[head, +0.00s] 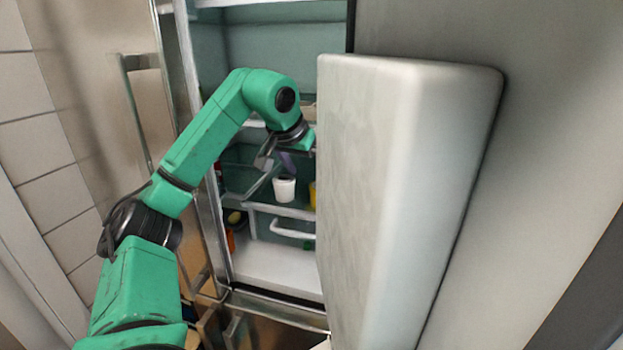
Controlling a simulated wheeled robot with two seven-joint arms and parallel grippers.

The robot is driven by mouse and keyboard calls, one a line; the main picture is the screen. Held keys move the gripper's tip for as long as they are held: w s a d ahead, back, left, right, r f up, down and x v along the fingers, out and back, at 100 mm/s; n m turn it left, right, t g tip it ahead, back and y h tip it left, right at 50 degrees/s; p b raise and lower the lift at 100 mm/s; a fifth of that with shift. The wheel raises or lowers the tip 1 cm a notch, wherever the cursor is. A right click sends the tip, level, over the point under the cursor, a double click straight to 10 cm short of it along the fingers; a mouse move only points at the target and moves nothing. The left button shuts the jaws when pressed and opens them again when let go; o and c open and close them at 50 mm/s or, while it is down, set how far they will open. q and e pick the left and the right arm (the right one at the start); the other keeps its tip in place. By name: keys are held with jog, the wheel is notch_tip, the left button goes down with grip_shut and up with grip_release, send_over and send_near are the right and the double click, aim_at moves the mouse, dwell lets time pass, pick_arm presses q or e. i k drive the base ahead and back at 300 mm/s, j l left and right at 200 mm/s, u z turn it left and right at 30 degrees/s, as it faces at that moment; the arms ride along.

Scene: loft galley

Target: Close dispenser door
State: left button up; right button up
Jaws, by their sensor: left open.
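A thick pale grey panel (370,190) with rounded edges stands out on the right, in front of a larger grey surface. It looks like the dispenser door, but I cannot be sure; its hinge and any handle are not visible. My left gripper (284,150) is open to the left of the panel, at the end of the green arm, in front of the open fridge interior (270,45). I see nothing held in it. The panel's left edge is close to the gripper; I cannot tell whether they touch. My right gripper is not in view.
Fridge shelves hold a white cup (284,189), a yellow item (312,194) and other small items. A metal frame (205,200) borders the opening on the left. A tiled wall (45,190) stands at far left. The white fridge floor (270,268) is mostly clear.

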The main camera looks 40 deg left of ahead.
aim_at(469, 153)
jog(key=k, duration=1.5)
